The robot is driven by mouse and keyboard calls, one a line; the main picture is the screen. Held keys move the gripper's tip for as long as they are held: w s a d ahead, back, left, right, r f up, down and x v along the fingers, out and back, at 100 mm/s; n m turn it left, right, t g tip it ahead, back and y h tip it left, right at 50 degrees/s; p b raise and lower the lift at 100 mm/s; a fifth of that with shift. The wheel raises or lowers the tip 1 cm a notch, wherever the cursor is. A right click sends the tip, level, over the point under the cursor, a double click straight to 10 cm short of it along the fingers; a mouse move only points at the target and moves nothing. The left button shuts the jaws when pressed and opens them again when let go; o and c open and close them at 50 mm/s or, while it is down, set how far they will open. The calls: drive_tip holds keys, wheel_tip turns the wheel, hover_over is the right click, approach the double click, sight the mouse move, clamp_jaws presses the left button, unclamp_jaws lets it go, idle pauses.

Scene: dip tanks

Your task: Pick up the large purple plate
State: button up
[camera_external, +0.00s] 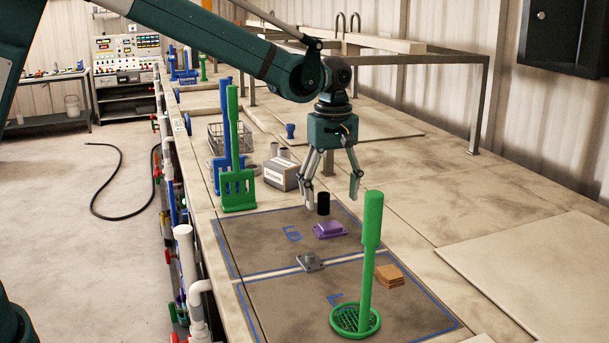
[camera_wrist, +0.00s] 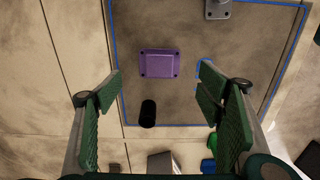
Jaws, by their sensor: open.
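The large purple plate (camera_external: 330,229) lies flat on the dark marked area of the bench in the external view. In the wrist view the purple plate (camera_wrist: 160,63) is a rounded rectangle with a small dark spot at each corner, beyond my fingertips and between their lines. My gripper (camera_external: 331,203) hangs pointing down above the bench, its fingers spread and empty. In the wrist view my gripper (camera_wrist: 158,85) shows both green finger pads wide apart. No finger touches the plate.
A black cylinder (camera_external: 323,203) stands close to the plate, also in the wrist view (camera_wrist: 148,113). A grey metal part (camera_external: 309,262), brown stacked pieces (camera_external: 389,276) and a tall green strainer (camera_external: 370,250) stand nearer the camera.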

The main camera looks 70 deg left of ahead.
sight(331, 225)
drive_tip(key=shift+f, duration=0.15)
drive_tip(key=shift+f, duration=1.15)
drive_tip(key=shift+f+p, duration=0.3)
drive_tip(key=shift+f, duration=2.3)
drive_tip(key=c, duration=1.1)
